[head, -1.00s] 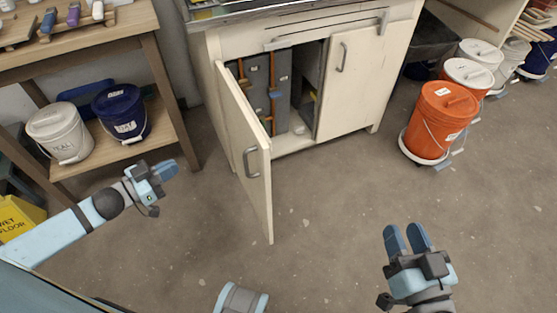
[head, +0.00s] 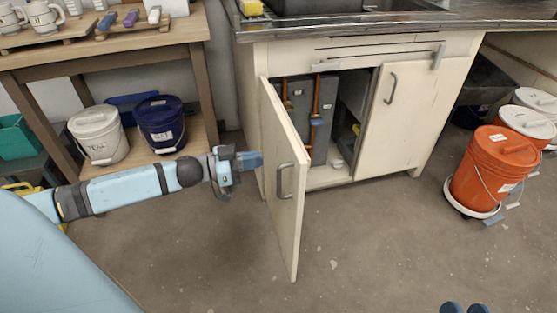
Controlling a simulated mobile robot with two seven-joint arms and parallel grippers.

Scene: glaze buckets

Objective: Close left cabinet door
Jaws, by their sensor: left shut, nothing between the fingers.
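The left cabinet door (head: 279,160) is cream, with a grey bar handle (head: 286,181), and stands swung open toward me. The cabinet's inside (head: 320,125) shows grey panels and orange upright pipes. The right cabinet door (head: 400,115) is shut. My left gripper (head: 250,161) is shut and empty, just left of the open door's outer face near its hinge side; I cannot tell if it touches. Of my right gripper (head: 464,308), only the fingertips show at the bottom edge, and the rest is out of frame.
A wooden table (head: 110,47) at the left holds mugs, with a white bucket (head: 99,135) and a blue bucket (head: 160,122) on its lower shelf. An orange bucket (head: 491,170) stands on a dolly at right. The floor (head: 370,230) before the cabinet is clear.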

